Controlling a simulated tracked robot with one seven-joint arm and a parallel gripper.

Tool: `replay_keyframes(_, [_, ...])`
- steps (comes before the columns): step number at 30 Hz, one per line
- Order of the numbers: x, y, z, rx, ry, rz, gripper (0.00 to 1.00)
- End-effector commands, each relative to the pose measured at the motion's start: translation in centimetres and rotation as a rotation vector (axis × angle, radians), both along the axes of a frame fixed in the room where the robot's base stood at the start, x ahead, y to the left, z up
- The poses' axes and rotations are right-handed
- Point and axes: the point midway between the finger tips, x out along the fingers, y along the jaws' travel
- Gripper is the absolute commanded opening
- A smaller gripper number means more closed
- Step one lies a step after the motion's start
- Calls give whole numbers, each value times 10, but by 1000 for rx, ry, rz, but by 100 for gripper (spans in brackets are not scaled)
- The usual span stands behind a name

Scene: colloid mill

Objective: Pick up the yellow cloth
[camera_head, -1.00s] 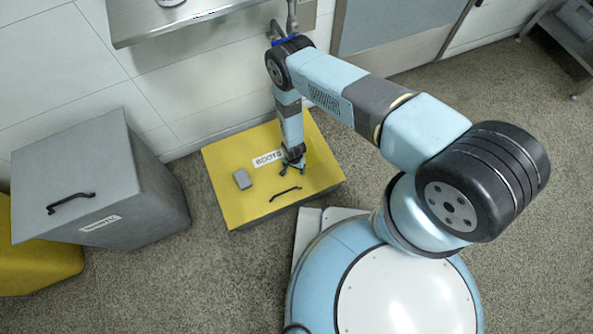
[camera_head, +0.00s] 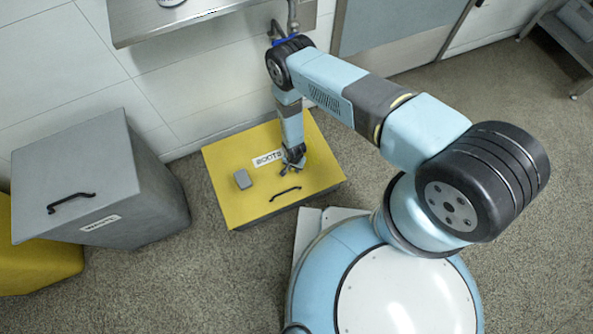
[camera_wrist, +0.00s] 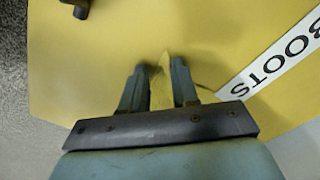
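The yellow cloth (camera_wrist: 161,88) shows in the wrist view as a bunched, pointed fold between the two fingers of my gripper (camera_wrist: 158,78). It fills the gap and its tip sticks out a little past the fingertips. The cloth is close in colour to the yellow lid behind it, so its outline is faint. In the head view my gripper (camera_head: 292,169) is low over the yellow box marked BOOTS (camera_head: 232,205), right of its label; the cloth cannot be made out there.
A small grey block (camera_head: 243,179) lies on the yellow lid, left of my gripper. A black handle (camera_head: 285,193) is at the lid's front. A grey bin (camera_head: 150,190) stands to the left. A steel counter (camera_head: 135,25) juts from the wall above.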

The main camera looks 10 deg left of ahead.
Motion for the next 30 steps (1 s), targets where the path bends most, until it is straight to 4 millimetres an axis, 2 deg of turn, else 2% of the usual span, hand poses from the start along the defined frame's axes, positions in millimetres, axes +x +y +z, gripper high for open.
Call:
replay_keyframes(11, [0,-1,0,0,0,-1,10])
replay_keyframes(15, [0,0,2,0,0,-1,0])
replay_keyframes(16, [1,0,5,0,0,-1,0])
replay_keyframes(30, [1,0,79,2,0,-2,0])
